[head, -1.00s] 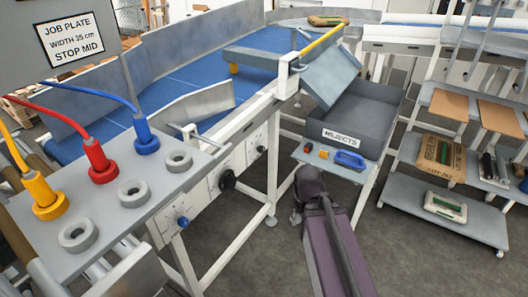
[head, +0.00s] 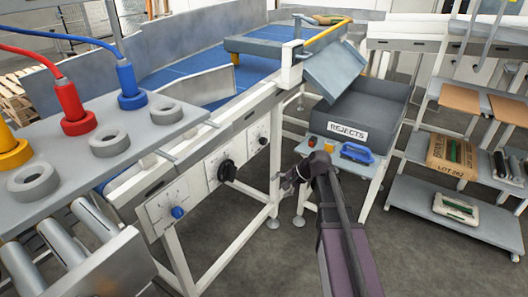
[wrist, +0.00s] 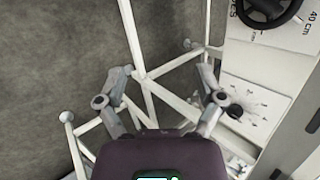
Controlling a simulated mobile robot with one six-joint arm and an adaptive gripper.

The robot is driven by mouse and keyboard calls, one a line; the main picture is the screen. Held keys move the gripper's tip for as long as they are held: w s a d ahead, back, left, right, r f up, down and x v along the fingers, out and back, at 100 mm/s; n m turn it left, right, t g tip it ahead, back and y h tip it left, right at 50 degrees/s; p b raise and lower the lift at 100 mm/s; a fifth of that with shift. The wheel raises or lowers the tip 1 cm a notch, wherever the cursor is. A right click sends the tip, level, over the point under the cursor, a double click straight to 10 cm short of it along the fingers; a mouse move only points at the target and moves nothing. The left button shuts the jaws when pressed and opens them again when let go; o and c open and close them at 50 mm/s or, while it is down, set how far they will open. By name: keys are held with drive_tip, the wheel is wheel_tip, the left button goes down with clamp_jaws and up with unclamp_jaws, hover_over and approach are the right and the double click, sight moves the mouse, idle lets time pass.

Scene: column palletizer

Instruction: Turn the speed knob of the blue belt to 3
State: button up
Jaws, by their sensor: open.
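The blue belt (head: 180,78) runs behind a white frame. Along the frame's front are a dial plate with a blue knob (head: 177,212), a panel with a large black handwheel (head: 227,171), and a dial plate with a small black knob (head: 263,141). The small black knob (wrist: 235,110) and the handwheel (wrist: 268,22) also show in the wrist view. My gripper (head: 286,184) is open and empty, right of and below the small black knob in the head view. In the wrist view my gripper (wrist: 161,82) has its right finger beside that dial plate. Dial numbers are too small to read.
A reject tray (head: 360,115) and a small shelf with a blue-handled item (head: 357,153) stand behind my arm. White frame legs (head: 275,165) are close to my gripper. A plug board (head: 150,130) is at left. Open floor (head: 400,260) lies at right.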

drive_tip(key=w+d+f+m+t+y+b, duration=0.2)
drive_tip(key=w+m+t+y+b, duration=0.35)
drive_tip(key=w, duration=0.65)
drive_tip(key=m+t+y+b, duration=0.1)
drive_tip(key=m+t+b, duration=0.1)
drive_tip(key=m+b, duration=0.6)
approach(266, 142)
drive_tip(key=v, duration=0.3)
drive_tip(key=shift+s+a, duration=0.1)
drive_tip(key=shift+a, duration=0.1)
drive_tip(key=x, duration=1.3)
drive_tip(key=shift+w+a+r, duration=0.15)
drive_tip(key=shift+w+a, duration=0.1)
drive_tip(key=shift+w, duration=0.05)
drive_tip(key=c, duration=1.1)
